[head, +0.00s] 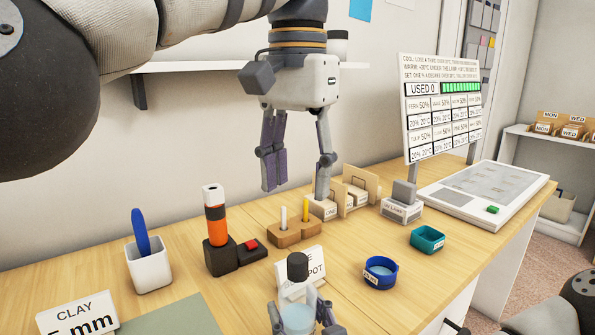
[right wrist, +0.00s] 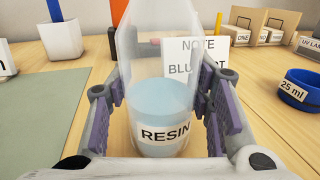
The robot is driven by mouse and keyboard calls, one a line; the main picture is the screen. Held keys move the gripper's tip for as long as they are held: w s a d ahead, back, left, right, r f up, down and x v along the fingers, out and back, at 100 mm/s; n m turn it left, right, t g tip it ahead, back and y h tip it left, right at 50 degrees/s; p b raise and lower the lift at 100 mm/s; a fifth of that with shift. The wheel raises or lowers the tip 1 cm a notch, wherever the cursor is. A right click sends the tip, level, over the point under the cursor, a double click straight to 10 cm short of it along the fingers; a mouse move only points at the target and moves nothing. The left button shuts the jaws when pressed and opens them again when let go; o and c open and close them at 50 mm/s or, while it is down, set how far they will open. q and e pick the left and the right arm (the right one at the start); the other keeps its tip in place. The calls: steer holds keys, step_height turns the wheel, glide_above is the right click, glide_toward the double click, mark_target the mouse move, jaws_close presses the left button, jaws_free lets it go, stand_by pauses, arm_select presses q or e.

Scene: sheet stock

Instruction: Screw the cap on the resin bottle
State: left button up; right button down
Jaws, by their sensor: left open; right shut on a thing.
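The clear resin bottle (right wrist: 160,105), with pale blue liquid and a RESIN label, stands upright between the fingers of my right gripper (right wrist: 160,115), which is shut on it. In the head view the bottle (head: 297,320) is at the bottom centre. A black cap (head: 298,266) sits at the top of its neck; I cannot tell how tight it is. The bottle's top is cut off in the right wrist view. My left gripper (head: 296,187) is open and empty, well above and behind the bottle, fingers pointing down.
A note card (head: 311,262) stands behind the bottle. A blue 25 ml ring dish (head: 381,273) and a teal tray (head: 427,239) are to the right. A lamp-like orange and black stand (head: 216,228) and a white cup (head: 150,268) are left. A wooden holder (head: 293,233) is farther back.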

steer(key=c, duration=0.7)
jaws_free()
steer(key=v, duration=1.2)
